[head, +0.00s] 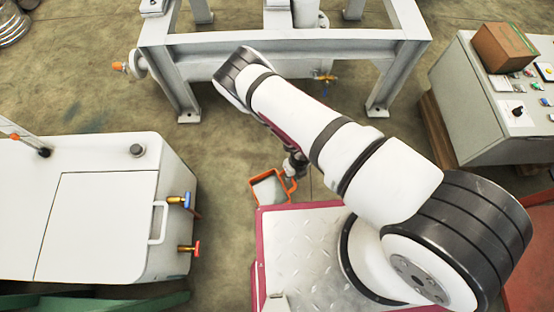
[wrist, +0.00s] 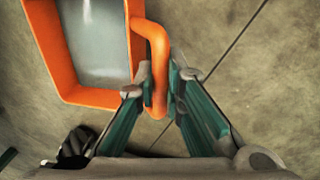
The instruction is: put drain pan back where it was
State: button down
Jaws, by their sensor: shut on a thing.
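The drain pan (head: 269,187) is a small tray with an orange rim and a pale grey inside. It is in front of my base in the head view, and its inside fills the upper left of the wrist view (wrist: 95,40). My gripper (head: 292,178) is at the pan's right side. In the wrist view my gripper (wrist: 160,92) is shut on the pan's orange loop handle (wrist: 157,55), with a finger on each side of it. The concrete floor shows below the pan; I cannot tell whether the pan touches it.
A white cabinet (head: 95,215) with a blue-handled valve (head: 179,200) and a red-handled valve (head: 190,248) stands at the left. A grey steel frame (head: 285,42) stands at the back. A control desk (head: 465,85) with a cardboard box (head: 503,47) is at the right. Bare floor (head: 225,150) lies between them.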

jog(key=shift+w+a+f+b, duration=0.35)
jog(key=shift+w+f+b, duration=0.65)
jog(key=shift+w, duration=0.95)
jog(key=shift+w+a+f+b, duration=0.3)
jog(key=shift+w+f+b, duration=0.25)
jog(key=shift+w+b, duration=1.15)
jog(key=shift+w+a+f+b, duration=0.35)
jog(key=shift+w+f+b, duration=0.5)
jog(key=shift+w, duration=1.4)
jog(key=shift+r, duration=0.1)
jog(key=c, duration=1.7)
grip_release()
